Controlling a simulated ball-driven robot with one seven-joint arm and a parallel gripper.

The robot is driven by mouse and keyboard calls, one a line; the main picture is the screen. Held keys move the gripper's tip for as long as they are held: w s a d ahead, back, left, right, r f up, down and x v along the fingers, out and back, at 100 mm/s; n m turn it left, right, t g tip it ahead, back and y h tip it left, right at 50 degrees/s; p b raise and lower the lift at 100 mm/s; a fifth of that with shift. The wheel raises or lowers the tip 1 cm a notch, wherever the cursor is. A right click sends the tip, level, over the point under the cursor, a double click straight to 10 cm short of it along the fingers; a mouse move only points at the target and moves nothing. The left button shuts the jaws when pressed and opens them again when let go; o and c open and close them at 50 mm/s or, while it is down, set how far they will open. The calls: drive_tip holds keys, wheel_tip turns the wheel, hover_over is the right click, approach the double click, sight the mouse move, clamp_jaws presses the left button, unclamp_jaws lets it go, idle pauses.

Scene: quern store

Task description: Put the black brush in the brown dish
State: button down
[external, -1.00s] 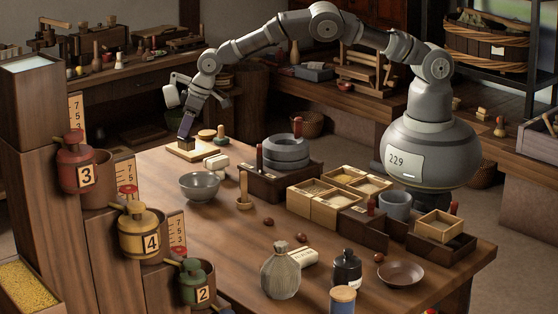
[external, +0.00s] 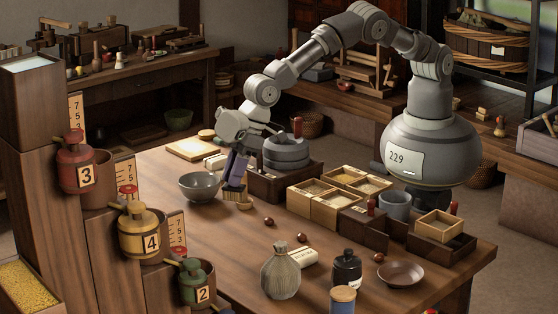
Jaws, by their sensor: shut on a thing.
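My gripper (external: 236,167) is left of the table's middle, pointing down, shut on the black brush. Only a little of the brush (external: 232,193) shows, a tan lower end below the fingers; the rest is hidden by them. It is just right of the grey bowl (external: 199,187) and in front of or beside a small wooden tool; I cannot tell whether they touch. The brown dish (external: 402,274) is a shallow, empty-looking round dish near the front right of the table, well apart from my gripper.
A dark tray with stacked grey stones (external: 286,153) stands behind my gripper. Grain boxes (external: 329,207) lie to the right. Small brown nuts (external: 269,222) lie on the table.

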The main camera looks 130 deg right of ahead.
drive_tip(key=s+a+n+y, duration=0.1)
drive_tip(key=a+n, duration=0.1)
drive_tip(key=a, duration=1)
drive_tip(key=s+a+n, duration=0.2)
drive_tip(key=a, duration=0.9)
drive_tip(key=n+y+b, duration=0.2)
drive_tip(key=n+b, duration=0.1)
hover_over(400, 279)
wheel_tip(400, 279, down, 10)
drive_tip(key=shift+w+a+r, duration=0.1)
drive_tip(key=shift+a+r, duration=0.05)
drive_tip(key=shift+r, duration=0.1)
drive_tip(key=c, duration=1)
unclamp_jaws()
